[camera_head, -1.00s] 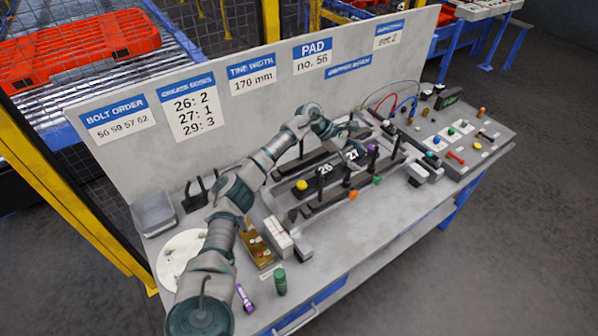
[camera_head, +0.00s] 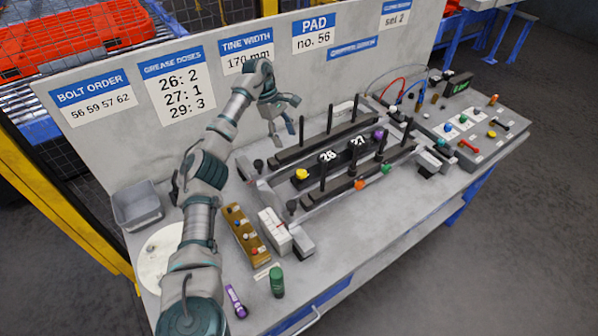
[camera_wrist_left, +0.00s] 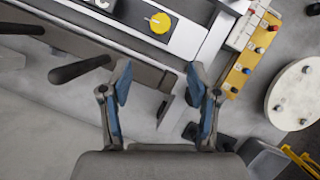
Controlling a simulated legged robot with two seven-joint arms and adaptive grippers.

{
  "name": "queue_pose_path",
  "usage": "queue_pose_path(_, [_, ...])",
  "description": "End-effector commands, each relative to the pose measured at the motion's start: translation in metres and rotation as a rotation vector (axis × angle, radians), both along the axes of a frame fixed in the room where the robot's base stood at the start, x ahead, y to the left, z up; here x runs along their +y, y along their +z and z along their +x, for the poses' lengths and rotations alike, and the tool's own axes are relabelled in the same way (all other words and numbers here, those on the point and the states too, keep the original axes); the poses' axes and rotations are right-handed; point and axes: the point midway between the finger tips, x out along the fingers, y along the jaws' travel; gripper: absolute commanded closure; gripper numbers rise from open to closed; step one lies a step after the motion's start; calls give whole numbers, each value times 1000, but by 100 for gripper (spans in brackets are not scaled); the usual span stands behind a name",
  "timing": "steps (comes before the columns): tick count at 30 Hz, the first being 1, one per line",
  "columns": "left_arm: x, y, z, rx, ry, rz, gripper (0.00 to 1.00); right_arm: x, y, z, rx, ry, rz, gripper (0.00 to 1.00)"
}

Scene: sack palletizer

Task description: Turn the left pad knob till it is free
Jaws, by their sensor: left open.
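A yellow knob (camera_head: 301,174) sits at the left end of the dark bar (camera_head: 316,168) labelled 26 and 27. It also shows in the left wrist view (camera_wrist_left: 159,23), beyond my fingertips. A purple knob (camera_head: 378,134) is at the bar's right end. Black knobs stand at the fixture's left side, one at the back (camera_head: 258,164). I cannot tell for sure which is the left pad knob. My left gripper (camera_head: 282,130) is open and empty, in front of the sign board above the fixture's back left. Its spread fingers show in the left wrist view (camera_wrist_left: 158,88). My right gripper is out of view.
Upright black posts (camera_head: 323,174) rise from the fixture's rails. A brown rack of small coloured parts (camera_head: 238,232) and a white block (camera_head: 273,229) stand at its left. A grey bin (camera_head: 138,207) is farther left. The bench front is mostly clear.

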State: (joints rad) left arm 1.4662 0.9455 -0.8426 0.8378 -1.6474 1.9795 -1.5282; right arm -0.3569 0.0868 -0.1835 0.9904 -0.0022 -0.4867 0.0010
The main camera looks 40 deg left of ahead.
Motion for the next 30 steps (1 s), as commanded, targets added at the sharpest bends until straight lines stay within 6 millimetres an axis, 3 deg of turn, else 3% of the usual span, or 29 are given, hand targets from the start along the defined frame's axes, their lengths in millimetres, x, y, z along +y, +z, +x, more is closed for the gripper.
queue_pose_path(1, [-5,-16,0,6,-4,2,39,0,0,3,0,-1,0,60])
queue_pose_path(3, [-14,-30,1,6,-5,3,39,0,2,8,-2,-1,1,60])
queue_pose_path(15, [-47,-105,4,3,-2,2,39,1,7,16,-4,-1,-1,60])
queue_pose_path(21, [-52,-121,5,1,-2,0,39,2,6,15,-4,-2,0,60])
queue_pose_path(30, [-54,-123,6,1,-1,1,39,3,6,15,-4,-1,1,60])
